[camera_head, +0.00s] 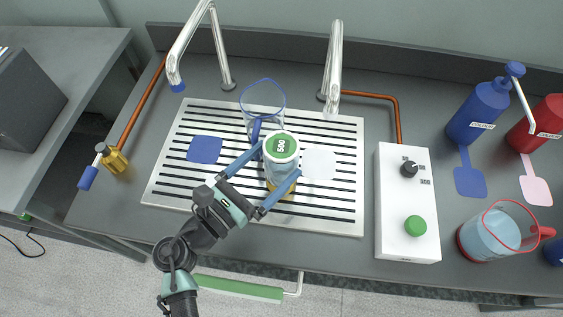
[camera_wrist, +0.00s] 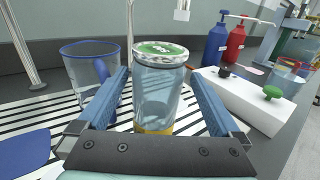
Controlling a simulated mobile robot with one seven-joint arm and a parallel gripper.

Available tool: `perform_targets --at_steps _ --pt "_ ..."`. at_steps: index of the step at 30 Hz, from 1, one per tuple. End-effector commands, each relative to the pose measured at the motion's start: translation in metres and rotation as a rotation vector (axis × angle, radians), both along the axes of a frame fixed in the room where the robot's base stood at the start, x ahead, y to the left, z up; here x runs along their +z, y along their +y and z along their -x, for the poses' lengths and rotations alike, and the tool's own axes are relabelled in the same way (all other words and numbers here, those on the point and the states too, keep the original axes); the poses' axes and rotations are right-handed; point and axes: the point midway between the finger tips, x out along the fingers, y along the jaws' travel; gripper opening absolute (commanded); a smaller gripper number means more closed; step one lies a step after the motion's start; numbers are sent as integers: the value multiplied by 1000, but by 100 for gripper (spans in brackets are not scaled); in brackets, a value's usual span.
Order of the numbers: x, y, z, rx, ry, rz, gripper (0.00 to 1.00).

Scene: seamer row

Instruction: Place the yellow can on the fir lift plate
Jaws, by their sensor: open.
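A clear jar (camera_head: 281,168) with a green lid bearing white lettering and a yellow band at its base stands upright on the slotted metal drain plate (camera_head: 180,180). It is the only can-like thing with yellow on it there; I see no all-yellow can. My gripper (camera_head: 278,160) is open, its blue fingers on either side of the jar. In the wrist view the jar (camera_wrist: 160,100) stands between the fingers, with a gap at its right side. Whether either finger touches it I cannot tell. No plate marked fir can be made out.
A clear blue-rimmed jug (camera_head: 262,97) stands just behind the jar. Two metal spouts arch over the plate's back. A white control box (camera_head: 407,190) with black and green knobs is at right. A red-rimmed jug (camera_head: 490,235) and blue (camera_head: 480,110) and red bottles stand farther right.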

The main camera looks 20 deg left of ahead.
Motion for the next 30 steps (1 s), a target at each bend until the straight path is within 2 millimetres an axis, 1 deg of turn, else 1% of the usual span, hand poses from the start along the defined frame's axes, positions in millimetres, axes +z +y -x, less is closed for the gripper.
perform_targets --at_steps 1,5,12,15,18,23,24,25,29,30 --pt "0 -2 -4 -2 -1 0 100" --pt "0 -4 -12 0 0 0 100" --pt "-1 -13 -46 -2 -1 -1 100" --pt "-2 -16 -55 -1 0 -1 100" --pt "-2 -16 -58 0 0 -1 100" --pt "-3 -16 -58 1 0 -2 100" --pt "-3 -16 -58 0 0 -2 98" --pt "-3 -16 -58 0 0 -2 93" --pt "-2 -16 -58 0 0 -2 69" --pt "-3 -16 -58 0 0 -2 62"
